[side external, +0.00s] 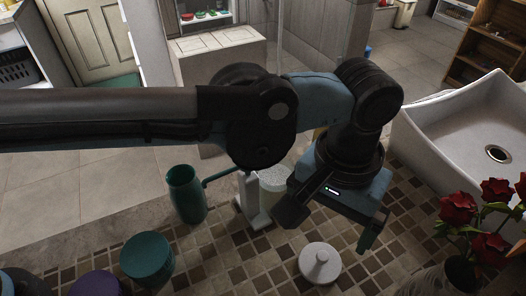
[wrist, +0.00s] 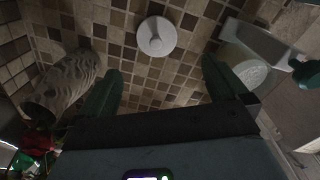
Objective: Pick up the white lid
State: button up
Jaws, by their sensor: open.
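The white lid (side external: 320,263) is a round disc with a small knob on top, lying flat on the brown tiled counter (side external: 275,252). In the wrist view the lid (wrist: 157,36) shows at the top middle, beyond the fingertips and roughly centred between them. My gripper (side external: 330,229) hangs above the counter, just behind the lid in the side view, with its fingers spread wide. In the wrist view the gripper (wrist: 158,75) has nothing between its green fingers. The lid is apart from both fingers.
A teal cup (side external: 187,195) and a pale container (side external: 272,190) beside a white stand are behind and left of the lid. A green round jar (side external: 147,258) is at front left. Red flowers (side external: 485,230) and a white sink (side external: 450,128) are on the right. Tiles around the lid are clear.

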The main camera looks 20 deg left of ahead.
send_over(323, 255)
jog(key=f, duration=0.6)
jog(key=shift+w+a, duration=0.15)
jog(key=shift+a, duration=0.2)
jog(key=shift+d+f, duration=0.2)
jog(key=shift+f, duration=1.15)
jog(key=shift+d+f, duration=0.15)
jog(key=shift+f, duration=1.15)
jog(key=c, duration=1)
